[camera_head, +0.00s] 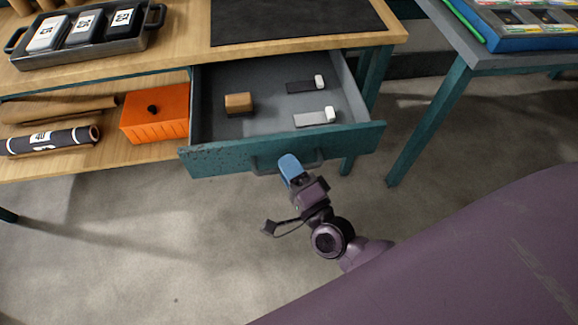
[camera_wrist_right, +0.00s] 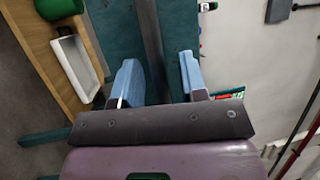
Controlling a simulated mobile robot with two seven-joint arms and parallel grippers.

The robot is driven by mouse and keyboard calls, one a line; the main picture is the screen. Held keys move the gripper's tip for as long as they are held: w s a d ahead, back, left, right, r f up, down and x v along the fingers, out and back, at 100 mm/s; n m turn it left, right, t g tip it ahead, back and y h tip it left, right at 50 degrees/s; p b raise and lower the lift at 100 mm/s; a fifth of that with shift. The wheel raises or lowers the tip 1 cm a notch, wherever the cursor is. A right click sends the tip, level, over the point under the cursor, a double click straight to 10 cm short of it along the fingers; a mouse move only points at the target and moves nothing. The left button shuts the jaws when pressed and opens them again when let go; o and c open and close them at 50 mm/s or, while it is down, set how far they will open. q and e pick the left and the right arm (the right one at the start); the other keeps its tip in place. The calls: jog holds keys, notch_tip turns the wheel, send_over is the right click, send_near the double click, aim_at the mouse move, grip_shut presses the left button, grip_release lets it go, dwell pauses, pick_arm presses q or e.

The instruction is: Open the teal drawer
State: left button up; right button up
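The teal drawer (camera_head: 345,139) is pulled out from under the wooden table, and its grey inside shows. A dark bar handle (camera_head: 265,165) is on its front. My right gripper (camera_head: 288,168) is at the handle, its blue fingers overlapping it in the head view. In the right wrist view, the two fingers (camera_wrist_right: 157,80) stand apart with the dark handle bar (camera_wrist_right: 150,35) between them. Gaps show on both sides of the bar, so the gripper looks open around it. My left gripper is not in view.
The drawer holds a wooden block (camera_head: 238,103) and two small white-ended items (camera_head: 315,117). An orange box (camera_head: 155,113) and rolls (camera_head: 50,141) lie on the shelf at left. A grey table (camera_head: 500,62) stands at right. The floor (camera_head: 130,245) in front is clear.

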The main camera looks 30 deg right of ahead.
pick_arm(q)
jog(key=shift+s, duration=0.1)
pick_arm(e)
jog(key=v, duration=1)
jog(key=shift+s, duration=0.35)
jog(key=shift+f, duration=0.1)
pick_arm(q)
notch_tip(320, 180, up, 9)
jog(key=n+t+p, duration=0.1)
jog(key=p, duration=1)
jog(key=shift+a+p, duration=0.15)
jog(key=shift+p, duration=0.25)
pick_arm(e)
jog(key=s+d+r+n+g+h, duration=0.2)
jog(key=s+d+n+g, duration=0.6)
jog(key=n, duration=0.9)
jog(key=s+d+r, duration=0.1)
jog(key=s+d, duration=0.1)
jog(key=shift+s+d+r+g, duration=0.2)
jog(key=shift+s+d+g, duration=0.1)
jog(key=shift+g, duration=0.1)
